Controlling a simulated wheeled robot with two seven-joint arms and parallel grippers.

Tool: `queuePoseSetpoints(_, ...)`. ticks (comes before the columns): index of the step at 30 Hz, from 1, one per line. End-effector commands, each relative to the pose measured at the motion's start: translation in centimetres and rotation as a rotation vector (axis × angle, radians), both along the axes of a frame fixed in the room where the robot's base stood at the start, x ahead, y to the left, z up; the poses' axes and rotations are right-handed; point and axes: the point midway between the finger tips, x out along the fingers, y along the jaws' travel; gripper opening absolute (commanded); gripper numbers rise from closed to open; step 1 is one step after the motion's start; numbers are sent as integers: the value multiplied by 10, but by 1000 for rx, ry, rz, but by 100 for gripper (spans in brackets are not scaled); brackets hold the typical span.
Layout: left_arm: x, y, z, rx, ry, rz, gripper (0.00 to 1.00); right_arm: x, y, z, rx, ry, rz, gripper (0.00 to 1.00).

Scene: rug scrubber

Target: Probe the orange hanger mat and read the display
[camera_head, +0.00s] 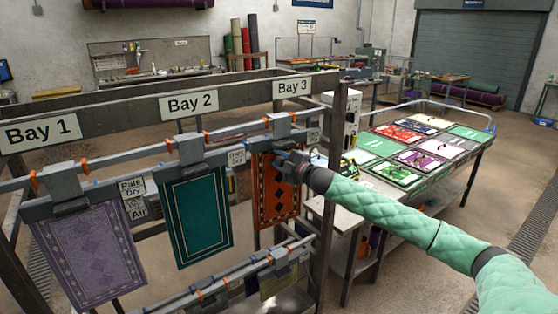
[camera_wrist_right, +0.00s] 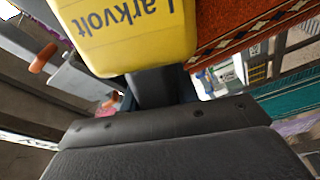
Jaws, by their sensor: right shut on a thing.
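The orange mat (camera_head: 268,200) with dark diamonds hangs from its hanger under the Bay 3 sign, and its patterned edge shows in the wrist view (camera_wrist_right: 240,28). My right gripper (camera_head: 287,165) is in front of the mat's right part. It is shut on a yellow meter (camera_wrist_right: 125,35) marked "Larkvolt", upside down in the wrist view. The meter appears beside the mat there; I cannot tell whether its tip touches the mat. Its display is hidden in both views. My left gripper is not in view.
A teal mat (camera_head: 195,215) hangs in Bay 2 and a purple mat (camera_head: 90,255) in Bay 1. Rack posts and rails with orange clips surround my right gripper. A table (camera_head: 455,158) with several colored mats stands at the right. Open floor lies beyond it.

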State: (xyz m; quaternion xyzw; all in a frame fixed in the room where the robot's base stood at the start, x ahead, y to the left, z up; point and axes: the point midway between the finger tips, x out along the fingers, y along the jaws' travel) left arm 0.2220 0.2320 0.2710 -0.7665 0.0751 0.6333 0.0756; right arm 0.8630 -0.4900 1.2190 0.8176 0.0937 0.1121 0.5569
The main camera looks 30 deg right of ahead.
Motion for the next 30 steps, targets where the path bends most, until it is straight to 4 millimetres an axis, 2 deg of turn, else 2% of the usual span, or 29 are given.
queuePoseSetpoints(30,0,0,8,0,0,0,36,16,2,2,0,-2,0,0)
